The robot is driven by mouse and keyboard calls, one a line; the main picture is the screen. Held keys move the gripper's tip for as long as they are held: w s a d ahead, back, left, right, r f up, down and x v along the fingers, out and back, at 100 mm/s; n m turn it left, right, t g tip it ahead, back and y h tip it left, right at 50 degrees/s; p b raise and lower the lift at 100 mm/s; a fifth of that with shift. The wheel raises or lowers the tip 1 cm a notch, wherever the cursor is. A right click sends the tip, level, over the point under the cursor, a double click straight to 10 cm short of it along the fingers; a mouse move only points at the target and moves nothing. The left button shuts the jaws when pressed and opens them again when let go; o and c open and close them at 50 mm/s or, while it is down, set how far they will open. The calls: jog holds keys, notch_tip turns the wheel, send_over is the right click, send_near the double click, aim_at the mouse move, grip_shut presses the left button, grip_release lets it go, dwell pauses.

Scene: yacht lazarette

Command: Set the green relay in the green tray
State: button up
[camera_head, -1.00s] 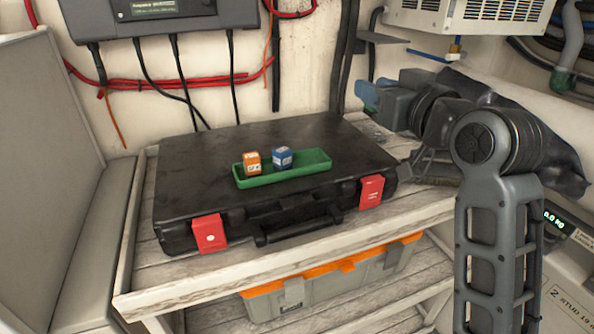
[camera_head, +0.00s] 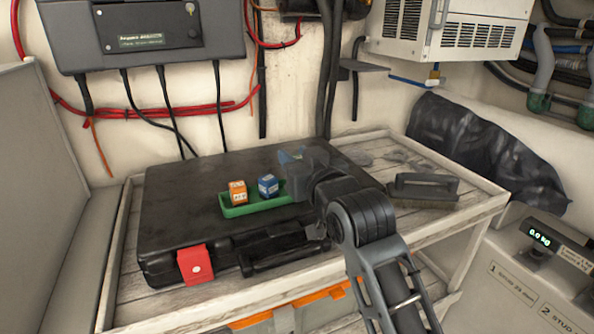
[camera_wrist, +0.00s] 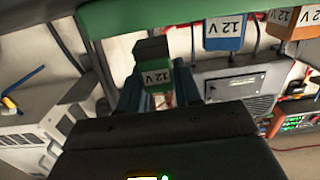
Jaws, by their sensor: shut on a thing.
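The green tray (camera_head: 262,206) lies on the black case, its right end hidden behind my gripper (camera_head: 292,157). An orange relay (camera_head: 238,193) and a blue relay (camera_head: 268,186) stand in its left and middle parts. My gripper is above the tray's right end. In the wrist view, its two blue fingers (camera_wrist: 158,82) are shut on the green relay (camera_wrist: 156,76), which has a 12 V label and a dark end. The tray (camera_wrist: 150,14) crosses the top of that view, close to the relay; I cannot tell whether they touch. The green relay is hidden in the head view.
The black case (camera_head: 185,185) with a red latch (camera_head: 195,265) fills the left of the wooden shelf. A brush (camera_head: 424,188) lies to its right. A grey box with cables (camera_head: 145,35) and a white vented unit (camera_head: 450,28) hang on the wall behind.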

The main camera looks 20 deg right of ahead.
jog(key=shift+f, duration=1.45)
jog(key=shift+f, duration=0.15)
jog(key=o, duration=0.7)
jog(key=shift+o, duration=0.2)
jog(key=s+r, duration=0.1)
jog(key=s, duration=1.1)
jog(key=shift+b, duration=0.45)
